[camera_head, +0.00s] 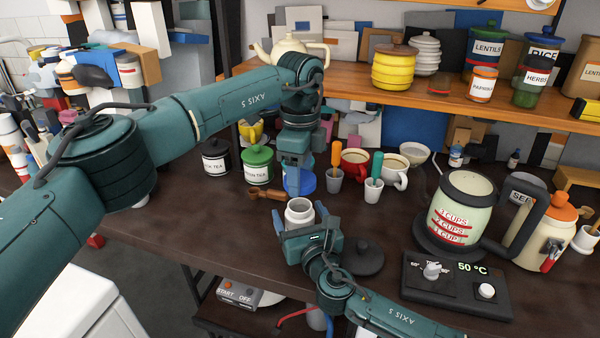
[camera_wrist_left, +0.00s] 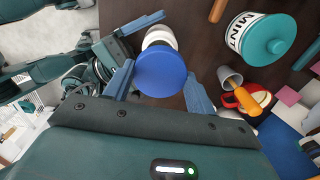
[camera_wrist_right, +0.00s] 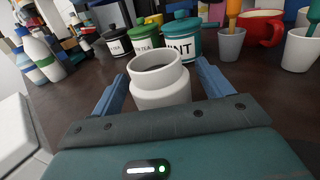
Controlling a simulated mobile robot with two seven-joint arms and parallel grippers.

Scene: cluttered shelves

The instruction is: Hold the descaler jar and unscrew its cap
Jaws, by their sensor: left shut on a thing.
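The descaler jar (camera_head: 299,213) is white and upright with its mouth open and uncovered; it also shows in the right wrist view (camera_wrist_right: 160,85) and the left wrist view (camera_wrist_left: 160,37). Its label is not visible. The blue cap (camera_wrist_left: 161,72) is off the jar, shut between the fingers of my left gripper (camera_wrist_left: 160,80). In the head view the cap (camera_head: 306,182) is partly hidden by that gripper, above and behind the jar. My right gripper (camera_wrist_right: 162,82) is open, with one finger on each side of the jar and a small gap at the right.
A mint canister (camera_wrist_right: 182,44) stands behind the jar, with a green-lidded tea canister (camera_head: 258,168) to its left. Mugs and cups (camera_head: 356,165) stand to the right. A dark lid (camera_head: 364,258), a kettle (camera_head: 463,210) and a control panel (camera_head: 456,287) occupy the right counter.

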